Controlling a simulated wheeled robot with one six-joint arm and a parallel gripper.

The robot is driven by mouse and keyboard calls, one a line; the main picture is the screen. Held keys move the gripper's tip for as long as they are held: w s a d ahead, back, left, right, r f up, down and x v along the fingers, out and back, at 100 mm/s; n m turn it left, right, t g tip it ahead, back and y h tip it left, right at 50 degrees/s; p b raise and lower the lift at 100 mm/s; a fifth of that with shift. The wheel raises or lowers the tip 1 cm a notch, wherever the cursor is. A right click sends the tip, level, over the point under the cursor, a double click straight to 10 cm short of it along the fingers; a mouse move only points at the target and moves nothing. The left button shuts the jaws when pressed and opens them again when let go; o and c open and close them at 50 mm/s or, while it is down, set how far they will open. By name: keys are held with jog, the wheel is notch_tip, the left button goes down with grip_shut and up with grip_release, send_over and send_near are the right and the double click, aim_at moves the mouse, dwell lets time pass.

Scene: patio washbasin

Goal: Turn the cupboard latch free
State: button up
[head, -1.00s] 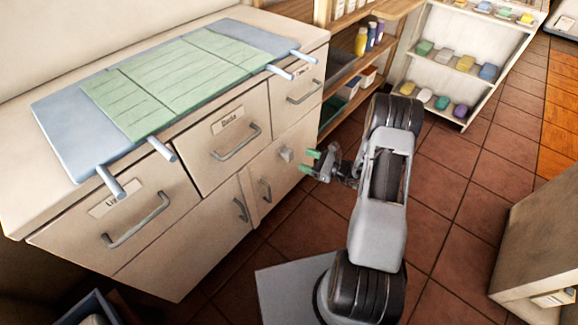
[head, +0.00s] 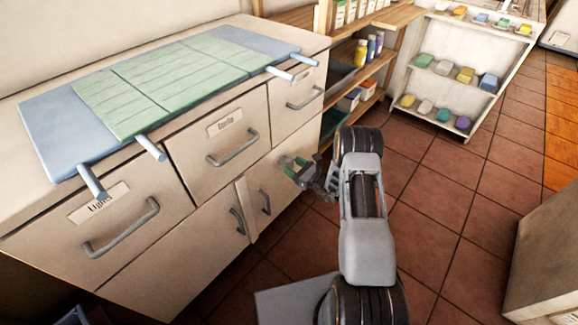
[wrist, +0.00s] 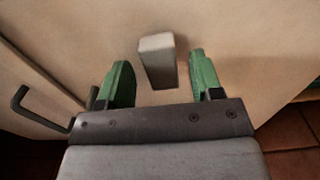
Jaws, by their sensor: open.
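The cupboard latch is a small pale grey block (wrist: 157,62) on the cream cupboard door (wrist: 230,25). In the wrist view it lies between my two green fingers, with a gap on each side, and neither finger visibly touches it. My gripper (head: 291,164) is open at the upper part of the right cupboard door, below the drawers. In the head view the gripper covers most or all of the latch. How deep the fingers reach around the latch is hard to tell.
Door handles (head: 265,202) and drawer handles (head: 234,148) stick out left of my gripper. Blue rods (head: 151,148) overhang the worktop edge. Open shelves (head: 350,75) with bottles stand behind to the right. The tiled floor (head: 435,195) on the right is clear.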

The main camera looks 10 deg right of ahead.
aim_at(282, 160)
jog(key=shift+x, duration=1.25)
jog(key=shift+c, duration=0.3)
jog(key=c, duration=0.9)
jog(key=shift+b, duration=0.3)
